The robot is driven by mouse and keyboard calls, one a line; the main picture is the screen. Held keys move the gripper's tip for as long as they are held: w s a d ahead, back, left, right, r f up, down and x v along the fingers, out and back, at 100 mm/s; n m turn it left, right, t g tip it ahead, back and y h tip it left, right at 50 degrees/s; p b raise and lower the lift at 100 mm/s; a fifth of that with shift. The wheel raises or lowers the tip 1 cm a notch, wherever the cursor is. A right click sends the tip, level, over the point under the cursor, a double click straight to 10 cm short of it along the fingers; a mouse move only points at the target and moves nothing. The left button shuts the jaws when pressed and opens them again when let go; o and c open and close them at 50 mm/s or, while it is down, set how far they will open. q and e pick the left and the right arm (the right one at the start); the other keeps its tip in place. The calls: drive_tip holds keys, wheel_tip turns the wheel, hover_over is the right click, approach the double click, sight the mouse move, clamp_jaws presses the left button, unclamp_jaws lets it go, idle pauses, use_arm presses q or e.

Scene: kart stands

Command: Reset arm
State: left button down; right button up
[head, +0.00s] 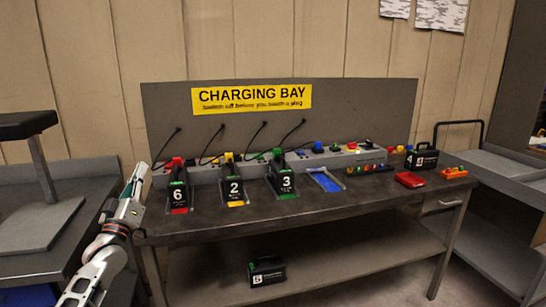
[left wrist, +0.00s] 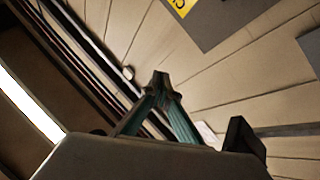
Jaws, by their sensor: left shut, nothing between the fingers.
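My left arm (head: 108,245) rises from the bottom left of the head view, beside the left end of the charging bench. My left gripper (left wrist: 160,80) is shut and empty, its teal fingers meeting at the tips in the left wrist view. In that view it points toward panelled wall, with a corner of the yellow sign (left wrist: 182,5) at the top. In the head view the hand end (head: 136,183) is left of the black number 6 battery (head: 178,192), apart from it as far as I can tell. My right gripper is not in view.
The bench (head: 330,212) carries batteries 2 (head: 234,188) and 3 (head: 285,180), an empty blue bay (head: 325,181), and battery 4 (head: 421,159) near a red tray (head: 409,180). Battery 5 (head: 267,271) sits on the lower shelf (head: 350,262). A grey cart (head: 497,164) stands right.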

use_arm(q)
drive_tip(key=w+a+f+m+g+y, duration=0.2)
drive_tip(key=f+m+g, duration=0.25)
drive_tip(key=f, duration=0.25)
drive_tip(key=w+a+f+m+g+y, duration=0.1)
drive_tip(key=w+a+f+m+g, duration=0.15)
drive_tip(key=f+m, duration=0.35)
drive_tip(key=s+d+f+g+h, duration=0.1)
drive_tip(key=s+d+f, duration=0.45)
drive_tip(key=f, duration=0.35)
drive_tip(key=s+d+f+g+h, duration=0.1)
drive_tip(key=s+d+f, duration=0.3)
drive_tip(key=s+f, duration=0.3)
drive_tip(key=s+d+f+g+h, duration=0.1)
drive_tip(key=s+d+f, duration=0.4)
drive_tip(key=s+f, duration=0.35)
drive_tip(key=s+d+f+g+h, duration=0.1)
drive_tip(key=s+d+f, duration=0.3)
drive_tip(key=s+f, duration=0.4)
drive_tip(key=s+d+f+n+g, duration=0.1)
drive_tip(key=s+d, duration=0.2)
drive_tip(key=s, duration=0.7)
drive_tip(key=s+d+f+g, duration=0.1)
drive_tip(key=s+d+f, duration=0.1)
drive_tip(key=s, duration=0.8)
drive_tip(key=shift+d+f+n+g+h, duration=0.15)
drive_tip(key=shift+d+n+g+h, duration=0.25)
drive_tip(key=shift+d, duration=0.5)
